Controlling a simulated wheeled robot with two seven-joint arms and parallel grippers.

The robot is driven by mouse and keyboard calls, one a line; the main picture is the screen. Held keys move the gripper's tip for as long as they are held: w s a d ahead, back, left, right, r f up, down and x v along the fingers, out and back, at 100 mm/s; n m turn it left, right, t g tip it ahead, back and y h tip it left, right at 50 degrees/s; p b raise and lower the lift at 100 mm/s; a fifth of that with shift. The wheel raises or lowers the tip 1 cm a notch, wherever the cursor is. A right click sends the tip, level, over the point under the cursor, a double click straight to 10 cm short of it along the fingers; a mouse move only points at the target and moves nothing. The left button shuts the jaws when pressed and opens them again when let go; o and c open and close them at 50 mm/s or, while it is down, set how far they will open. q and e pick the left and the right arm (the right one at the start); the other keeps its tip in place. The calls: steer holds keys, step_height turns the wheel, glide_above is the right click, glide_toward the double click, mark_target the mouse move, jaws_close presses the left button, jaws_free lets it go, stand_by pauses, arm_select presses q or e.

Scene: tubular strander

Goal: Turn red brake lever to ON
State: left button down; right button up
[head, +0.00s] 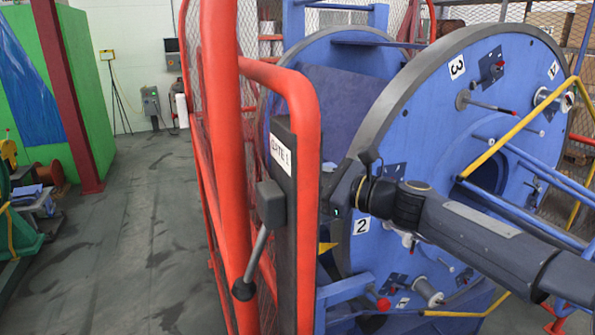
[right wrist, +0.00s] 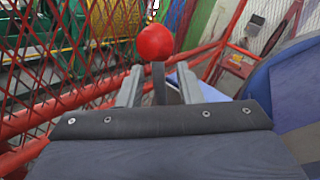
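The red brake lever shows in the right wrist view as a round red knob (right wrist: 155,43) on a dark shaft (right wrist: 159,82). The shaft stands upright between the fingers of my right gripper (right wrist: 159,70). The fingers are open, with a gap on each side of the shaft, and the knob sits beyond their tips. My left gripper is in neither view.
A red mesh gate with a dark post (head: 284,240) and a grey-handled latch (head: 270,204) stands close on the left side of my arm. A large blue strander disc (head: 440,120) with rods and yellow bars stands behind it. The floor at left (head: 140,230) is clear.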

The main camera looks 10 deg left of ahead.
steer(key=shift+x, duration=0.9)
jaws_close()
